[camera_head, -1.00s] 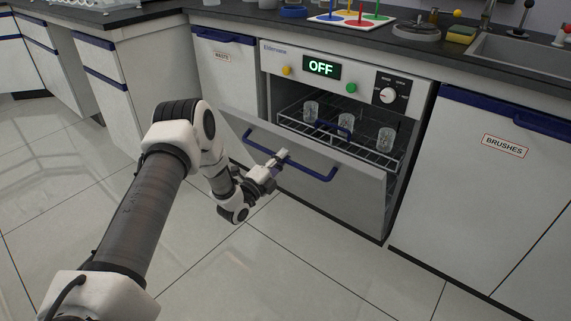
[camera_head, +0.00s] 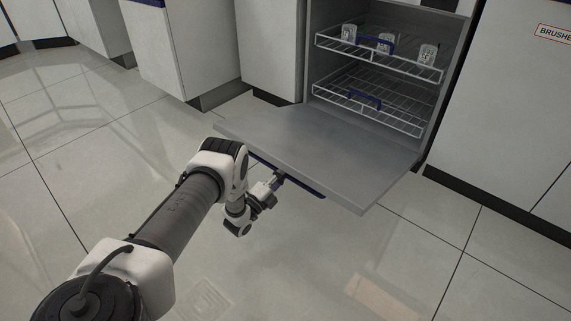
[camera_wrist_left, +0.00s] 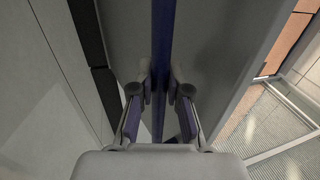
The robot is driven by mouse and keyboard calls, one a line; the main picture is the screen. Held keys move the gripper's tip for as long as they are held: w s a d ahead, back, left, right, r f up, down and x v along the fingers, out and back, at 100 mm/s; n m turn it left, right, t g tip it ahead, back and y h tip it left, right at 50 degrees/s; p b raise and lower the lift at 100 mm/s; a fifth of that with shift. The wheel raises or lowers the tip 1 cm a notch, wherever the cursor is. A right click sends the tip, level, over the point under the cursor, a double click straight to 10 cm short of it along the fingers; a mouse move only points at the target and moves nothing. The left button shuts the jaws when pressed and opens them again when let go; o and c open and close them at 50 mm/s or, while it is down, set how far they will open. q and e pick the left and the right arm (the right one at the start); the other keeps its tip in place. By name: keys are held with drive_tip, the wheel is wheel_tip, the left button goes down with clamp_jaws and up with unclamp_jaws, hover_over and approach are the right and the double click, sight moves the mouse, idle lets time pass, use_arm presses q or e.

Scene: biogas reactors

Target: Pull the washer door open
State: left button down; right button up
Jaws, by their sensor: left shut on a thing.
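The washer door (camera_head: 325,150) is folded down to near level in the head view, with its inner face up. Its blue handle (camera_head: 312,190) shows below the door's outer edge and is partly hidden by the door. My left gripper (camera_head: 277,181) is at the handle's left part. In the left wrist view, the two fingers of my left gripper (camera_wrist_left: 160,85) are closed around the blue handle bar (camera_wrist_left: 162,45). The washer's inside is exposed, with an upper rack (camera_head: 375,58) and a lower rack (camera_head: 370,107). My right gripper is not in view.
Several glass beakers (camera_head: 427,55) stand on the upper rack. Cabinets flank the washer, with a BRUSHES cabinet (camera_head: 510,110) at the right. The tiled floor (camera_head: 400,265) in front is clear.

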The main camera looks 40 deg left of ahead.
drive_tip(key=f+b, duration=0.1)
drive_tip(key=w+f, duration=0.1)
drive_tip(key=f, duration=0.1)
drive_tip(key=shift+b, duration=0.35)
use_arm(q)
drive_tip(key=f, duration=0.1)
drive_tip(key=f+t, duration=0.1)
drive_tip(key=f, duration=0.1)
drive_tip(key=shift+s+a+f, duration=0.1)
drive_tip(key=shift+s+f, duration=0.1)
drive_tip(key=shift+f, duration=0.1)
drive_tip(key=c, duration=1.1)
unclamp_jaws()
drive_tip(key=shift+c, duration=0.2)
drive_tip(key=v, duration=0.7)
drive_tip(key=shift+s, duration=0.25)
drive_tip(key=shift+f, duration=0.2)
